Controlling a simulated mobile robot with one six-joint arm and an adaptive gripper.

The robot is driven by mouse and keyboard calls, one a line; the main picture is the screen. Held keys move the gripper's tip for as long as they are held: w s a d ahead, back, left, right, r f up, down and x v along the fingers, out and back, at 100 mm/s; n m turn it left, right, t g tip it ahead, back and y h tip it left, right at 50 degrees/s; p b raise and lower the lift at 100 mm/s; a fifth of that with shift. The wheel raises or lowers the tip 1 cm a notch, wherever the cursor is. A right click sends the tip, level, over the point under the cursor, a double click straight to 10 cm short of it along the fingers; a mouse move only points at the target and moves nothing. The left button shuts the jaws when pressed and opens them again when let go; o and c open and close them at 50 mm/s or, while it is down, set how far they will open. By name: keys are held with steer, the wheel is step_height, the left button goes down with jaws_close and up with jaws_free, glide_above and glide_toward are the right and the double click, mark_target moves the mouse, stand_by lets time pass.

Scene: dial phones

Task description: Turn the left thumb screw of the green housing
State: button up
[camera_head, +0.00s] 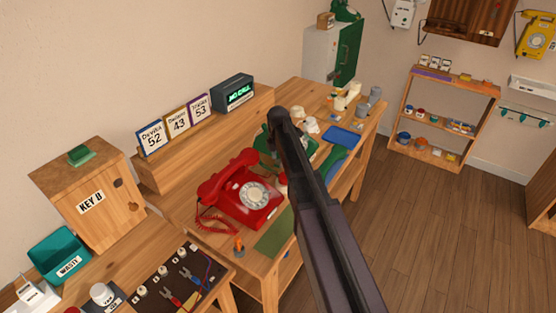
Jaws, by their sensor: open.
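A dark green object (267,152), which looks like the green housing, sits on the wooden workbench (183,205) behind the red phone. My dark arm crosses in front of it and hides much of it. I cannot make out its left thumb screw. My arm reaches up from the bottom of the picture to a rounded joint above the bench. My gripper does not show; the arm seems to hide it.
A red dial phone (240,190) with a coiled cord stands in front of the green object. A green mat (273,233) and a small orange-handled tool (239,244) lie near the front edge. Number cards and a "NO CALL" display (233,93) stand behind. A blue tray (341,136) lies right.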

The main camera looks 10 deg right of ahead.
mark_target(278, 160)
steer(key=shift+r, duration=0.15)
step_height(278, 160, up, 14)
steer(key=p, duration=1.3)
steer(key=shift+f+p, duration=0.25)
steer(key=shift+p, duration=0.15)
steer(key=shift+c, duration=1.4)
steer(key=s+m, duration=2.2)
steer(key=s, duration=0.4)
steer(key=shift+s+d, duration=0.15)
steer(key=shift+d, duration=0.05)
